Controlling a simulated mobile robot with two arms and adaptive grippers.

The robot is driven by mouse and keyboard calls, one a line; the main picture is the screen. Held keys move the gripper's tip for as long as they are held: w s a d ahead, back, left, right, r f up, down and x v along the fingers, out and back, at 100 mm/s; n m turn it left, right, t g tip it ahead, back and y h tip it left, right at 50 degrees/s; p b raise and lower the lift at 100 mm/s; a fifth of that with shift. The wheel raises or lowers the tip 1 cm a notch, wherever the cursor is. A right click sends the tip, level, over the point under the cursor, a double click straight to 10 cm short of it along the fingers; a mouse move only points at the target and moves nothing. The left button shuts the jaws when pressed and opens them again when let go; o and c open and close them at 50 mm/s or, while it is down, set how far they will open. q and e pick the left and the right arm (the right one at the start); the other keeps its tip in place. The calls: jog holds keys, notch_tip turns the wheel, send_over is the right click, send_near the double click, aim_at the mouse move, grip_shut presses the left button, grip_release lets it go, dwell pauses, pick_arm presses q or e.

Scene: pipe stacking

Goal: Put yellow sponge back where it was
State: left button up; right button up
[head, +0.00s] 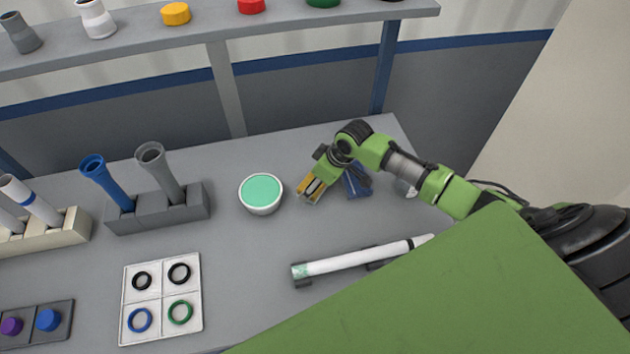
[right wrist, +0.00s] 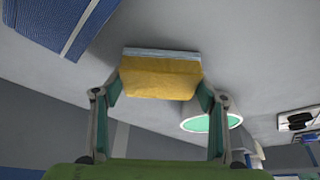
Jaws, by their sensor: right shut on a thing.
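My right gripper (head: 314,187) is shut on the yellow sponge (head: 304,186), over the table between the white bowl and a blue holder. In the right wrist view the sponge (right wrist: 160,80) sits between the two fingers of the gripper (right wrist: 160,92), with a pale strip along its far edge. My left gripper is not in view.
A white bowl with green contents (head: 261,193) stands left of the sponge. A grey rack (head: 155,213) with two pipes and a tray of rings (head: 160,299) are further left.

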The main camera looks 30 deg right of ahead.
jog(key=shift+f, duration=0.15)
jog(key=o, duration=1)
jog(key=shift+r, duration=0.3)
jog(key=b+v, duration=0.1)
jog(key=v, duration=1.1)
jog(key=shift+d+f, duration=0.1)
